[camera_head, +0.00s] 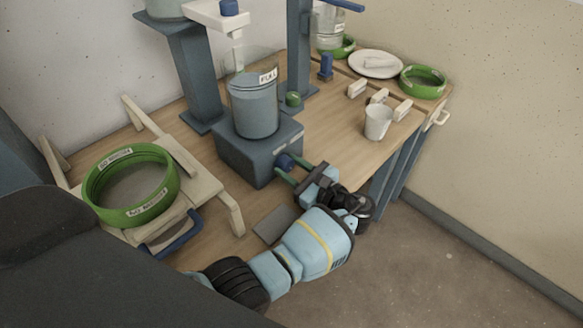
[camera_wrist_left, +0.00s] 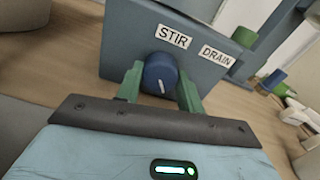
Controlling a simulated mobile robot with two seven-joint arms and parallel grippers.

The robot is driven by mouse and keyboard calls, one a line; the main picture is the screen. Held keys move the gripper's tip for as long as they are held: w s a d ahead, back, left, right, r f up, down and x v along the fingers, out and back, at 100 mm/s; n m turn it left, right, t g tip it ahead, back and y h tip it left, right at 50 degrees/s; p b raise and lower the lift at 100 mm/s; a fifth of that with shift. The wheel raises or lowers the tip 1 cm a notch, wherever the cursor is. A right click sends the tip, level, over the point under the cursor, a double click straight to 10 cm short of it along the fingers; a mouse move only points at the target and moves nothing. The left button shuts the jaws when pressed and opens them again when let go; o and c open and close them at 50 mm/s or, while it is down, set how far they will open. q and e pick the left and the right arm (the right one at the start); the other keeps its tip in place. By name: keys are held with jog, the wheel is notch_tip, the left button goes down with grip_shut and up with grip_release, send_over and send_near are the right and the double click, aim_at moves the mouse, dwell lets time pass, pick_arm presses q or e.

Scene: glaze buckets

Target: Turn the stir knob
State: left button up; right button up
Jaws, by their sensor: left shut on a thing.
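The blue stir knob (camera_wrist_left: 160,74) is on the front face of a grey-blue box (camera_wrist_left: 195,45), below a label reading STIR. It has a white pointer line. My left gripper (camera_wrist_left: 160,88) has its green fingers on either side of the knob and is shut on it. In the head view the knob (camera_head: 284,162) shows at the front of the box (camera_head: 258,155), with my left gripper (camera_head: 292,170) reaching it from the lower right. A clear vessel (camera_head: 254,108) marked FULL, holding grey-blue liquid, stands on the box. My right gripper is not in view.
A green ring sieve (camera_head: 130,208) rests on a cream frame at left. A white cup (camera_head: 378,122), a white plate (camera_head: 376,64) and a green ring (camera_head: 423,82) stand at right. Blue posts (camera_head: 196,85) rise behind the box. A DRAIN label is beside STIR.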

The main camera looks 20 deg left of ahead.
pick_arm(q)
jog(key=o, duration=1)
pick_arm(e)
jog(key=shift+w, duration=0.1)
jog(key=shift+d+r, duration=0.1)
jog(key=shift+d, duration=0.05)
